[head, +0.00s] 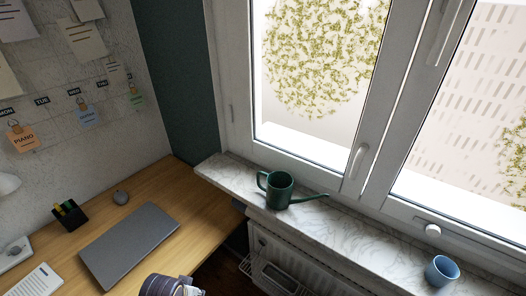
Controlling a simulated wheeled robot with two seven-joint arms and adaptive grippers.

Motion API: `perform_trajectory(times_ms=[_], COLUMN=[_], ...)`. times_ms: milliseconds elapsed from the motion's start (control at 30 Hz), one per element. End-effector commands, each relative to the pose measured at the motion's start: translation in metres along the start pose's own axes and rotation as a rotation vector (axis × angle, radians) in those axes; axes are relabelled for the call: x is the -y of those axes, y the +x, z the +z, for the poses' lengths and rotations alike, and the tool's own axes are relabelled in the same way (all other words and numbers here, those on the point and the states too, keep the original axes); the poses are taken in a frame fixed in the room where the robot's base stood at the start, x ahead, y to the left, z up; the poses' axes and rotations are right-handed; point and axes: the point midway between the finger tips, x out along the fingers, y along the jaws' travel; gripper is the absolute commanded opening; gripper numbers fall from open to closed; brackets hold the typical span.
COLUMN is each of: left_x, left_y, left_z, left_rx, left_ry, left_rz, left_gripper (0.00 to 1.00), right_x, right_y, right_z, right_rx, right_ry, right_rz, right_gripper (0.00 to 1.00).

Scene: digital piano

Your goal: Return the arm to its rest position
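A blue-grey cup (441,271) stands on the same sill at the far right. Nothing is seen touching either of them.
A dark striped object (163,287) at the bottom edge is cut off. A radiator (300,262) sits below the sill.

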Motion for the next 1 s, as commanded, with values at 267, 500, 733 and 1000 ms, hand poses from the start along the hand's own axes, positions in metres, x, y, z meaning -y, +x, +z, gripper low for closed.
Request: perform_trajectory(times_ms=[267, 500, 733, 1000], left_x=[-0.003, -0.005, -0.007, -0.009], left_y=[0.071, 0.128, 0.179, 0.232], left_z=[0.017, 0.04, 0.069, 0.109], left_rx=[0.025, 0.045, 0.064, 0.086], left_ry=[0.004, 0.008, 0.011, 0.016], left_rz=[0.003, 0.005, 0.007, 0.009], left_gripper=[0.34, 0.34, 0.34, 0.34], right_x=[-0.009, -0.002, 0.006, 0.008], right_y=[0.0, 0.0, 0.0, 0.0], right_z=[0.002, 0.001, -0.001, -0.002], right_rx=[0.002, 0.001, -0.001, -0.002], right_ry=[-0.003, 0.0, 0.003, 0.003], right_rz=[0.009, 0.003, -0.006, -0.008], right_gripper=[0.4, 0.4, 0.4, 0.4])
